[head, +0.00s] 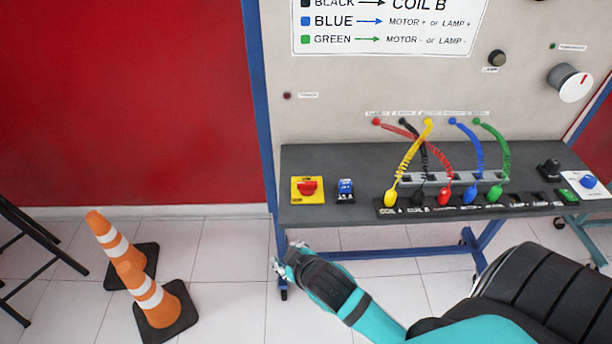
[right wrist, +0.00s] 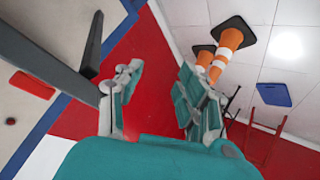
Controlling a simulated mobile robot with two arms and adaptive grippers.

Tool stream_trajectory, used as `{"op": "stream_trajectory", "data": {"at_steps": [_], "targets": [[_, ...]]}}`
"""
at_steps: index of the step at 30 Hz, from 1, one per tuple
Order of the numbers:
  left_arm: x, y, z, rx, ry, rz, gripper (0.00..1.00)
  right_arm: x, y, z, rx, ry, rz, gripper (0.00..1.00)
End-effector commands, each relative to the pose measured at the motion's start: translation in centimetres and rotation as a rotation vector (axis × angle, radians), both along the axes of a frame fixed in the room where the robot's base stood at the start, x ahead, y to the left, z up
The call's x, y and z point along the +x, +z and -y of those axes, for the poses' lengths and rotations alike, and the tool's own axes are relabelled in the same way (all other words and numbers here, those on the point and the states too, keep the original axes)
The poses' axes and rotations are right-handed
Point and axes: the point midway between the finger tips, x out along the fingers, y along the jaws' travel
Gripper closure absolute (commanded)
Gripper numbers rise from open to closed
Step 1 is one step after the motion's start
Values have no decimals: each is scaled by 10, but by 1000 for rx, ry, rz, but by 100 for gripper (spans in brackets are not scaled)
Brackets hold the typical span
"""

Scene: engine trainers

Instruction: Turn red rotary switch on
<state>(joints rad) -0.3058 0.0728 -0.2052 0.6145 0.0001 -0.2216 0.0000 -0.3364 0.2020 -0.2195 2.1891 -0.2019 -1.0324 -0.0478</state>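The red rotary switch (head: 307,187) sits on a yellow square plate at the left end of the dark shelf (head: 340,158) of the trainer. Its red handle looks roughly level across the plate in the head view. My right gripper (head: 284,256) is below and slightly left of the switch in the picture, near the shelf's left leg and apart from the switch. In the right wrist view my right gripper (right wrist: 157,88) has its two fingers spread with nothing between them. I cannot make out the switch in that view. My left gripper is not in view.
A blue switch (head: 345,188) stands right of the red one. Several coloured cables (head: 408,165) arch over plugs along the shelf. The blue frame leg (head: 281,250) is close to my right gripper. Orange cones (head: 155,297) stand on the floor at left.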

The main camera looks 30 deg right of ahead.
Motion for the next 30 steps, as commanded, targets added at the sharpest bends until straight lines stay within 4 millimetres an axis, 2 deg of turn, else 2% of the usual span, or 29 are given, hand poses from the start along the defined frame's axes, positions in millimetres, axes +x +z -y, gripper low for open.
{"op": "stream_trajectory", "data": {"at_steps": [1,5,9,14,17,20,21,23,24,26,27,29,30], "targets": [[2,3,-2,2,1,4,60,1,22,0,-4,2,32,62],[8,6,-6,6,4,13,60,10,74,-1,-29,17,135,62],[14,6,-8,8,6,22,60,47,124,-8,-116,91,344,62],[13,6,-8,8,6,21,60,86,185,-28,-242,212,616,62],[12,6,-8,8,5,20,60,104,229,-49,-345,311,810,62],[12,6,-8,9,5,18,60,114,280,-78,-485,446,1038,62],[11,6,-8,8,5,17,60,114,299,-94,-554,516,1140,62],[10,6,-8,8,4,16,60,110,328,-121,-681,646,1309,62],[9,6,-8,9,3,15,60,104,342,-142,-777,750,1422,62],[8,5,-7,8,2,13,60,92,352,-170,-933,927,1578,62],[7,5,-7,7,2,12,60,84,350,-185,-1037,1057,1665,62],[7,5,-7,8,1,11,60,74,340,-201,-1198,1267,1768,62],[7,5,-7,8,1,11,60,70,327,-205,-1305,1421,1811,62]]}}
